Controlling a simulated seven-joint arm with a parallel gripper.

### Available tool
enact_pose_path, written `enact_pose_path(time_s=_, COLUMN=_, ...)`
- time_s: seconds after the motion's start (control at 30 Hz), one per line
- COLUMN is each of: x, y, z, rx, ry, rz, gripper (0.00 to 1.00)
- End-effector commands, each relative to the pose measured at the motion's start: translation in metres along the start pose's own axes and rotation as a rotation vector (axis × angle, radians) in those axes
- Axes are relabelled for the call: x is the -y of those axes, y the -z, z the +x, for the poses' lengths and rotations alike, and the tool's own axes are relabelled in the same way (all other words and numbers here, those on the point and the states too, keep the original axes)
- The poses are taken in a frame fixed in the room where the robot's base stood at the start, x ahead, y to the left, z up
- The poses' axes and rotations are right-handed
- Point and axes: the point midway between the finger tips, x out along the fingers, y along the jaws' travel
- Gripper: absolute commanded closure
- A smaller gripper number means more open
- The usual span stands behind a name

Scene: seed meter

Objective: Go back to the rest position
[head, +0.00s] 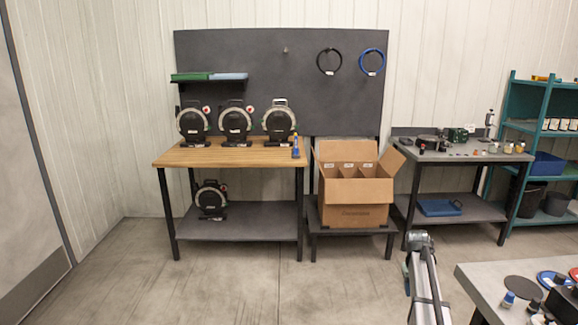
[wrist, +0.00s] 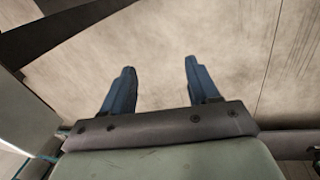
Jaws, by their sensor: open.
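My gripper (wrist: 158,78) shows in the wrist view with its two blue fingers apart and nothing between them. Beyond the fingers is bare concrete floor, with a dark edge across the upper left. In the head view my arm rises from the bottom edge, right of centre, in front of the floor. The fingers cannot be made out there. The arm is apart from the benches and the box in that view.
A wooden-topped bench (head: 178,157) holds three black seed meters (head: 236,124), with another on its lower shelf. An open cardboard box (head: 352,217) stands on a low stand. A grey bench (head: 465,155) and teal shelving (head: 499,105) are at right. A near table (head: 476,275) stands lower right. Floor (head: 200,285) at left is clear.

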Motion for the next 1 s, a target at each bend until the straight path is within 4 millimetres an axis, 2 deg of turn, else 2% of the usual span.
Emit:
enact_pose_path(time_s=0.03, x=0.016, y=-0.014, z=0.019, rx=0.017, ry=0.009, rz=-0.01, gripper=0.4)
enact_pose_path(time_s=0.1, x=0.035, y=-0.027, z=0.041, rx=0.038, ry=0.022, rz=-0.021, gripper=0.4)
enact_pose_path(time_s=0.4, x=0.109, y=-0.098, z=0.127, rx=0.13, ry=0.07, rz=-0.058, gripper=0.4)
enact_pose_path(time_s=0.7, x=0.172, y=-0.185, z=0.197, rx=0.227, ry=0.109, rz=-0.09, gripper=0.4)
enact_pose_path(time_s=1.0, x=0.223, y=-0.283, z=0.248, rx=0.328, ry=0.137, rz=-0.117, gripper=0.4)
